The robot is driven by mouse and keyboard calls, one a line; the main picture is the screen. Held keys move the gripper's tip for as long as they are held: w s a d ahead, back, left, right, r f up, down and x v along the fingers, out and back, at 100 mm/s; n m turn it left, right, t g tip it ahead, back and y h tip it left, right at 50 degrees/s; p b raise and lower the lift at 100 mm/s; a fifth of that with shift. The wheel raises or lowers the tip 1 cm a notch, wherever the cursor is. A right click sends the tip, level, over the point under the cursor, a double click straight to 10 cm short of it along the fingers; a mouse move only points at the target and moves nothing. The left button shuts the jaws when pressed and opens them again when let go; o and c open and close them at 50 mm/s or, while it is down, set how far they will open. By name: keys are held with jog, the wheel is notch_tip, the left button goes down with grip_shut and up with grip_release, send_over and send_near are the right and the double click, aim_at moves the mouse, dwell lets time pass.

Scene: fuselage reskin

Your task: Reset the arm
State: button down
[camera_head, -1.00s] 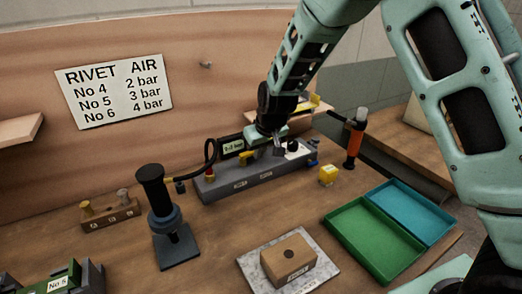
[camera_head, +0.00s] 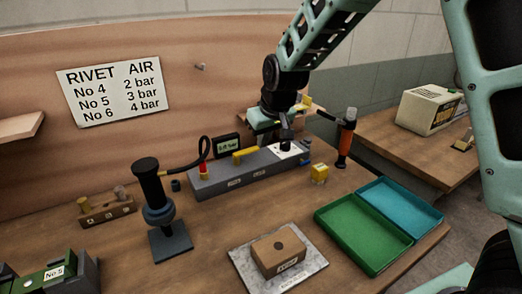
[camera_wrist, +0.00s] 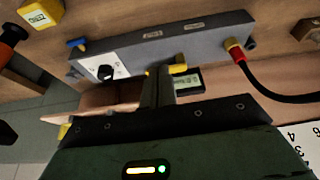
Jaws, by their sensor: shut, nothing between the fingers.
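My gripper (camera_head: 264,133) is above and behind the right half of a grey air panel (camera_head: 228,180). Its fingers are hard to make out in the head view. In the wrist view the fingers (camera_wrist: 158,88) are together and empty, seen over the panel's edge. The panel carries a yellow lever (camera_head: 245,155), a white dial plate with a black knob (camera_wrist: 105,72), a blue fitting and a red-and-yellow hose fitting (camera_wrist: 236,50). A small bar display (camera_head: 226,145) stands behind it; its digits are too small to read surely.
A black-handled tool (camera_head: 160,205) stands at left with a hose to the panel. An orange-handled tool (camera_head: 346,140) and yellow block (camera_head: 319,173) are at right. Green (camera_head: 322,214) and blue (camera_head: 433,222) trays and a brown block (camera_head: 275,255) lie in front. A wall is behind.

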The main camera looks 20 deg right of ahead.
jog(key=s+a+r+n+g, duration=0.1)
jog(key=s+a, duration=0.2)
jog(key=s, duration=0.4)
jog(key=s+a+r+n+g+y, duration=0.1)
jog(key=s+a, duration=0.1)
jog(key=s, duration=0.4)
jog(key=s+a+r+n+g, duration=0.1)
jog(key=s+a, duration=0.2)
jog(key=s, duration=0.4)
jog(key=s+d+f+n+g+h, duration=0.1)
jog(key=s+f+n, duration=0.1)
jog(key=s, duration=1.2)
jog(key=shift+s+d, duration=0.25)
jog(key=shift+s, duration=0.05)
